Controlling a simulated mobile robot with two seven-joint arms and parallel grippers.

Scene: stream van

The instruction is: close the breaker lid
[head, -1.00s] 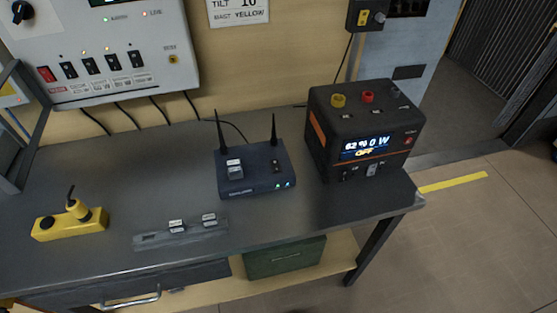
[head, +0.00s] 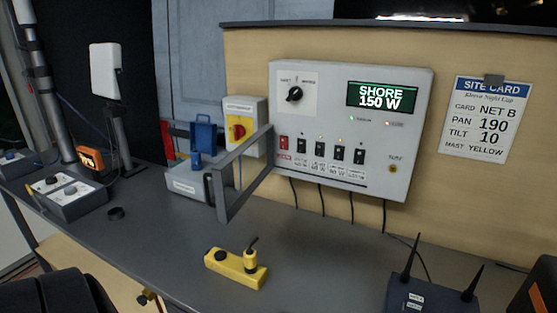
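The breaker lid (head: 222,197) is a grey open frame at the left side of the white breaker panel (head: 420,130) in the head view. It is swung open and sticks out from the panel toward me over the table. The panel front is uncovered, with a red switch (head: 284,145) and several black switches (head: 320,150) in a row. A round black knob (head: 294,94) sits above them, and a display (head: 381,96) reads SHORE 150 W. Neither of my grippers shows.
A yellow block with a plug (head: 232,268) lies on the table (head: 330,260) below the panel. A router (head: 420,295) is at lower right. Table between them is clear.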

